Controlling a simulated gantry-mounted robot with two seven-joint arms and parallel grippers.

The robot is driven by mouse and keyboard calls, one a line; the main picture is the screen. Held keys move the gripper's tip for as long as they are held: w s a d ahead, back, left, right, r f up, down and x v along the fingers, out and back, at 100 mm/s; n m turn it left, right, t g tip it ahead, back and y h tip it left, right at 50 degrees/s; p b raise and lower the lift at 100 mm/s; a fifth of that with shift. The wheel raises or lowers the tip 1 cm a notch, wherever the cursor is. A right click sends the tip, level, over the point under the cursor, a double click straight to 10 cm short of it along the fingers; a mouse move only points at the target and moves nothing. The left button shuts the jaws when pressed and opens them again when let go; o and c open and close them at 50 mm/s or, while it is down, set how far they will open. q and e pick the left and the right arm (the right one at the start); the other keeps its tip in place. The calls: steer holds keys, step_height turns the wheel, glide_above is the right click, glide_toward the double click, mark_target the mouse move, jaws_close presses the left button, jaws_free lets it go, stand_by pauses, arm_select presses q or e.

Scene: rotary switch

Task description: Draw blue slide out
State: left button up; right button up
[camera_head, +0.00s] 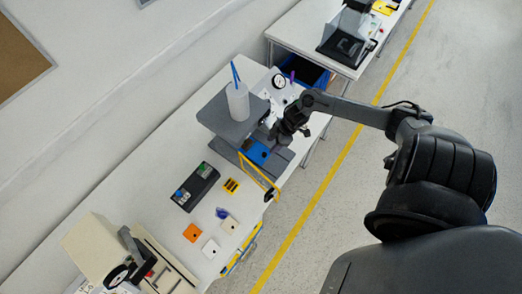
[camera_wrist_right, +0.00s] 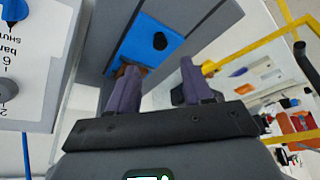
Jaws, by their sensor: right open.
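The blue slide (camera_head: 257,152) lies in the grey fixture (camera_head: 226,122) beside the yellow frame, in the head view. In the right wrist view the blue slide (camera_wrist_right: 134,46) is a flat blue piece with a black knob (camera_wrist_right: 160,41), between grey blocks. My right gripper (camera_head: 274,138) is at the fixture, just beyond the slide. In the right wrist view its two purple fingers (camera_wrist_right: 158,70) are apart, with the slide ahead of the tips. Nothing shows clearly between them. A small brown part touches or lies behind the left fingertip; I cannot tell which. My left gripper is not in view.
A yellow frame (camera_head: 259,176) stands beside the slide, also right of the fingers in the wrist view (camera_wrist_right: 255,47). A white panel with knobs (camera_wrist_right: 35,60) is close on the left there. A white cylinder (camera_head: 237,101) stands on the fixture. A black switch box (camera_head: 195,187) lies on the table.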

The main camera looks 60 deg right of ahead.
mark_target(264, 154)
steer(key=b+x, duration=0.1)
steer(key=x, duration=0.7)
steer(key=shift+w+a+f, duration=0.1)
steer(key=shift+f, duration=0.15)
steer(key=shift+c, duration=0.3)
jaws_close()
